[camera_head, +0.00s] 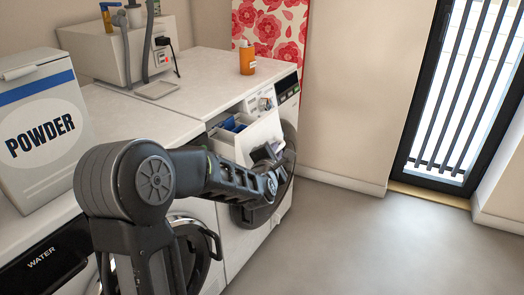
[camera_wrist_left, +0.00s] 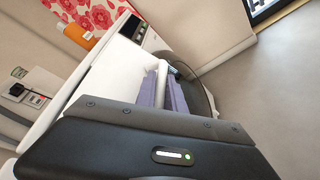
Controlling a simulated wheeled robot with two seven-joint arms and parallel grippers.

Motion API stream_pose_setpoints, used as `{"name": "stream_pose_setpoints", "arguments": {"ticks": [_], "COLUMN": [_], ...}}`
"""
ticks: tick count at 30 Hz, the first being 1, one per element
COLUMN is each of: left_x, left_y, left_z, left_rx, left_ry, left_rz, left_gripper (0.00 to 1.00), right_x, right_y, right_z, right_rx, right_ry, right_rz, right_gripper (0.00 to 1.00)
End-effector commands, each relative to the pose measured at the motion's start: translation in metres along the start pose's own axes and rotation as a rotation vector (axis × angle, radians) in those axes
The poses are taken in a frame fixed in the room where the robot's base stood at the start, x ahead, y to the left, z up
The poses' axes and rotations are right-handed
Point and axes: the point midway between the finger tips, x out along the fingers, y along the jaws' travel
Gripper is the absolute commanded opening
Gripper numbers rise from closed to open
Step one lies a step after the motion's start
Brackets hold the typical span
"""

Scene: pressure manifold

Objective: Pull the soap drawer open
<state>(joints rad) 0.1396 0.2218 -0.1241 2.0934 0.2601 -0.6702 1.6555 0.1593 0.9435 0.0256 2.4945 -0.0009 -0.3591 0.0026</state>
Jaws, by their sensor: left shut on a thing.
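The soap drawer (camera_head: 256,136) is a white drawer in the upper front of the far washing machine (camera_head: 236,222). It stands out from the machine, and its open top shows compartments with a blue part inside. My left gripper (camera_head: 272,158) is at the drawer's front and shut on it, though the arm and wrist hide part of the contact. My right gripper is in neither view.
A powder box (camera_head: 42,135) stands on the near counter at left. An orange bottle (camera_head: 247,60) stands on the far machine's top. The round dark door (camera_head: 285,165) is below the drawer. Grey floor (camera_head: 370,240) is clear at right.

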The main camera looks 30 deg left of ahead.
Motion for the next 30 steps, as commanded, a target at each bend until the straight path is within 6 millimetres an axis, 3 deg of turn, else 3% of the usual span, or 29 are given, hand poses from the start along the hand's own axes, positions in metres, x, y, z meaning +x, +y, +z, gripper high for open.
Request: {"name": "stream_pose_setpoints", "arguments": {"ticks": [7,19,20,21,27,30], "left_x": [-0.010,-0.011,-0.011,-0.011,-0.011,-0.011], "left_y": [-0.018,-0.020,-0.020,-0.020,-0.019,-0.019], "left_z": [0.020,0.023,0.023,0.023,0.023,0.023], "left_rx": [-0.002,-0.001,-0.001,-0.001,-0.001,-0.001], "left_ry": [0.002,0.003,0.003,0.003,0.002,0.002], "left_rz": [-0.004,-0.003,-0.003,-0.003,-0.002,-0.001], "left_gripper": [0.00,0.00,0.15,0.18,0.35,0.35], "right_x": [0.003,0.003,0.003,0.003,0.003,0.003], "right_y": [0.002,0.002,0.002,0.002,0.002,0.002], "right_z": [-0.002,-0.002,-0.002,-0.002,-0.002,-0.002], "right_rx": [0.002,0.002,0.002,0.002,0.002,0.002], "right_ry": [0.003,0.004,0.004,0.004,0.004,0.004], "right_rz": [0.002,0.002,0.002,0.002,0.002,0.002], "right_gripper": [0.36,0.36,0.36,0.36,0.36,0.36]}}
